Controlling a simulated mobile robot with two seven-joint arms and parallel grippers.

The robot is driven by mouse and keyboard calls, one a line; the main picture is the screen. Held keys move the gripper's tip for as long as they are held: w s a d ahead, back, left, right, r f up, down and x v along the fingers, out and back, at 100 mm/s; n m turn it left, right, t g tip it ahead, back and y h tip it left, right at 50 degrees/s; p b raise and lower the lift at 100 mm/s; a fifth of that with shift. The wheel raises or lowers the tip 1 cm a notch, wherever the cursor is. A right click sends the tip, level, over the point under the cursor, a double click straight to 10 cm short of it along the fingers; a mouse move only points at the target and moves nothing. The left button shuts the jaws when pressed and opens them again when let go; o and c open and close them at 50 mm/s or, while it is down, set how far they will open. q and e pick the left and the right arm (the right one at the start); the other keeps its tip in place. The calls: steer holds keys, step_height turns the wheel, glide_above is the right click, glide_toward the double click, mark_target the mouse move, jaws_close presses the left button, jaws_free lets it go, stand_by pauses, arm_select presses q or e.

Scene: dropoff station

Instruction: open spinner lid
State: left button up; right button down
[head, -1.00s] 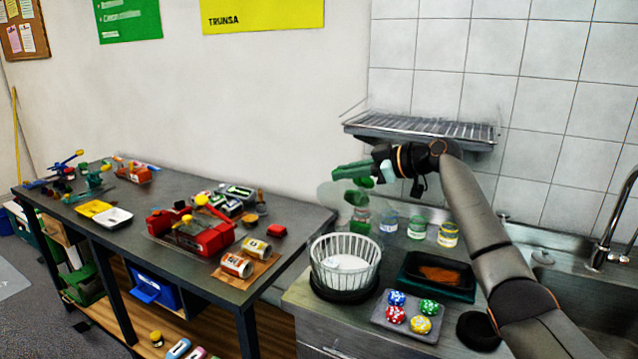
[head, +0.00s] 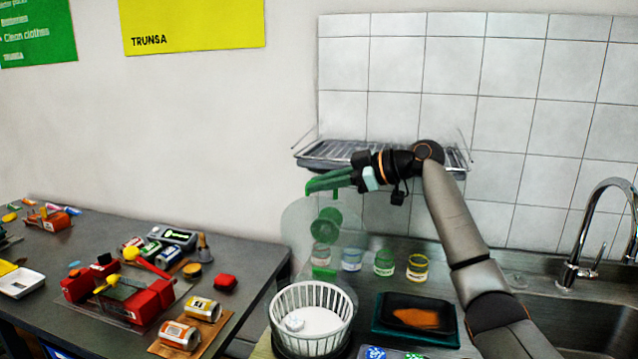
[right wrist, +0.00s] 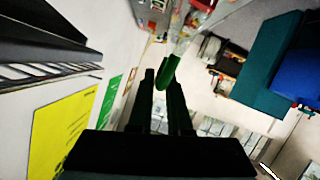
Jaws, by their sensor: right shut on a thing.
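The spinner's white slatted basket (head: 276,306) stands uncovered in its dark round base on the counter. A small white thing lies inside it. The clear round lid (head: 300,228) with green parts is held steeply tilted above and behind the basket, apart from it. My right gripper (head: 350,181) is shut on the lid's green handle (head: 324,184). In the right wrist view, the green handle (right wrist: 168,72) shows between the dark fingers of my right gripper (right wrist: 161,88). The lid's clear disc is hard to make out there. My left gripper is not in view.
Jars (head: 384,263) stand behind the basket. A dark tray (head: 385,333) with an orange patch is right of it. A wire rack (head: 330,153) hangs behind my arm. The sink (head: 570,325) and faucet (head: 600,215) are right. A cluttered dark table (head: 225,255) is left.

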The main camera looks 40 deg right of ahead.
steer(key=shift+f, duration=0.35)
steer(key=c, duration=0.9)
jaws_free()
steer(key=shift+w, duration=0.2)
steer(key=shift+s+r, duration=0.1)
steer(key=shift+r, duration=0.05)
steer(key=b+v, duration=0.2)
steer(key=v, duration=1)
steer(key=shift+s+d+r, duration=0.15)
